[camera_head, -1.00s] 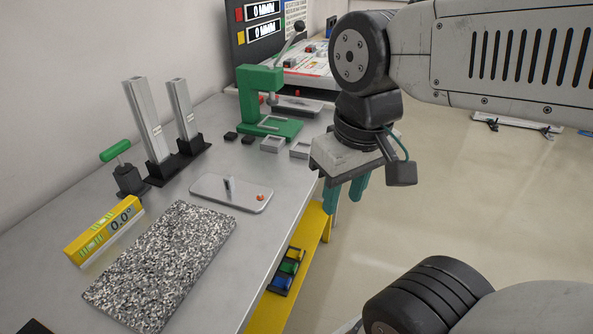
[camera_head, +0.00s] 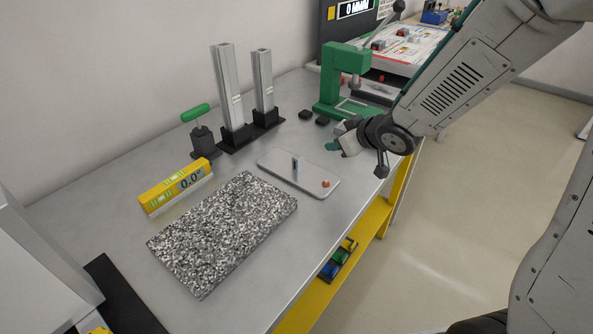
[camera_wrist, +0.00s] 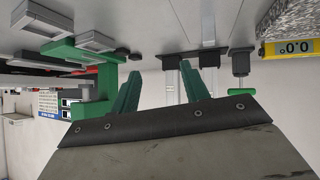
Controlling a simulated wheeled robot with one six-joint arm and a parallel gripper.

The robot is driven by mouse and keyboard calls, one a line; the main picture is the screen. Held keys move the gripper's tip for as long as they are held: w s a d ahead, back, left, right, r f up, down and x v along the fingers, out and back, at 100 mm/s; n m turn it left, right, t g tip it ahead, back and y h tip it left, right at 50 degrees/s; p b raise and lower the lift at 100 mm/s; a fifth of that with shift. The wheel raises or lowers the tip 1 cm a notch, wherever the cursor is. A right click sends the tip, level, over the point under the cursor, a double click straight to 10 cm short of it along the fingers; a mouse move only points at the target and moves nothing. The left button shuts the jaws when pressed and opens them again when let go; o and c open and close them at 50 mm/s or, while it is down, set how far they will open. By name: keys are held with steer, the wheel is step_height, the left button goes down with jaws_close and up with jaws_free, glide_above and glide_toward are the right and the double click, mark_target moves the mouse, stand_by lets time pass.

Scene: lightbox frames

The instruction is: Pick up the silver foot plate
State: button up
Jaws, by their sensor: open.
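A flat silver plate (camera_head: 275,160) with rounded corners lies on the metal bench, with a small upright tab and an orange knob on it. It may be the silver foot plate. My gripper (camera_head: 333,147) hangs over the bench, beyond the flat plate's right end and in front of the green press. In the wrist view its two green fingers (camera_wrist: 158,85) are apart with nothing between them.
The green press (camera_head: 333,80) stands behind my gripper. Two silver posts (camera_head: 228,90) in black feet and a green-handled clamp (camera_head: 203,138) line the back. A yellow level (camera_head: 170,188) and a speckled slab (camera_head: 222,232) lie at left. The bench's right edge is close.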

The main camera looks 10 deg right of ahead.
mark_target(298, 157)
steer(key=a+f+y, duration=0.1)
steer(key=a, duration=0.1)
steer(key=a+f+n+y, duration=0.1)
steer(key=a+f+y, duration=0.1)
steer(key=a+f+n+g+y, duration=0.1)
steer(key=a, duration=0.2)
steer(key=shift+f+y, duration=0.25)
steer(key=shift+y, duration=0.05)
steer(key=x, duration=0.7)
steer(key=shift+w+a+f, duration=0.1)
steer(key=shift+w+a, duration=0.1)
steer(key=shift+a, duration=0.1)
jaws_close()
